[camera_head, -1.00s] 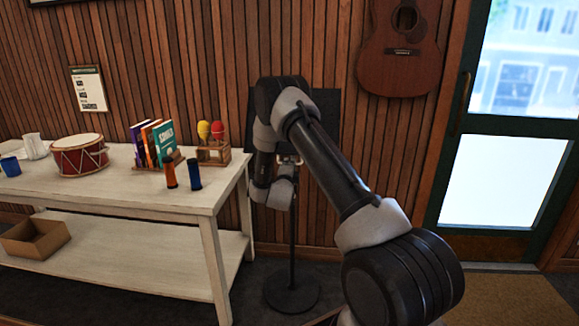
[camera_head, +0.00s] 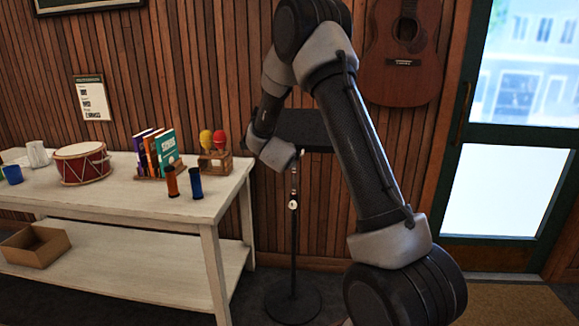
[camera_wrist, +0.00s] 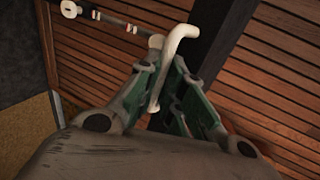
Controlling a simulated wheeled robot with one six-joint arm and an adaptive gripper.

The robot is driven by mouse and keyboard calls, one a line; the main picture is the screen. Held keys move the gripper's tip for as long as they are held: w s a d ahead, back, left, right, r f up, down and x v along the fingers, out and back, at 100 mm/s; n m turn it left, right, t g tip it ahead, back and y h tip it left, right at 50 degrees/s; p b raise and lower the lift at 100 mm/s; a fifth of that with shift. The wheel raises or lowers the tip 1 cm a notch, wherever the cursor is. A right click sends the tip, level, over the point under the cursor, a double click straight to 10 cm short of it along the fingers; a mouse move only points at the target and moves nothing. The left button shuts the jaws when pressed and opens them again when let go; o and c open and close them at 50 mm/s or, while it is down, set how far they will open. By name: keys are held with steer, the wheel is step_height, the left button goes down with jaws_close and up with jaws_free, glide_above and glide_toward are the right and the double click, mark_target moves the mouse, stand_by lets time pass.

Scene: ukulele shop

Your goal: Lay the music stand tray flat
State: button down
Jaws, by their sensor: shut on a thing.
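The music stand has a black tray (camera_head: 303,130), a thin pole (camera_head: 294,235) and a round dark base (camera_head: 292,302). In the head view the tray looks nearly flat, seen at a shallow angle, with my arm covering its left part. In the wrist view my gripper (camera_wrist: 167,75) is shut on a white bent handle (camera_wrist: 178,40). A dark band (camera_wrist: 212,35) beside the handle appears to be the tray, seen nearly edge-on. The pole with its pale fittings (camera_wrist: 115,22) runs to the upper left. My gripper's fingers are hidden in the head view.
A white table (camera_head: 125,200) stands left of the stand, holding a drum (camera_head: 82,164), books (camera_head: 158,152), maracas (camera_head: 213,145) and shakers (camera_head: 196,183). A guitar (camera_head: 403,65) hangs on the wood wall behind. A door (camera_head: 510,130) is at the right.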

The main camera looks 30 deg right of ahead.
step_height(320, 180, up, 9)
steer(key=shift+w+d, duration=0.15)
steer(key=shift+w, duration=0.05)
stand_by(0.3)
steer(key=shift+r, duration=0.1)
steer(key=c, duration=1.5)
jaws_free()
steer(key=shift+f, duration=0.3)
steer(key=shift+s, duration=0.15)
steer(key=v, duration=1.2)
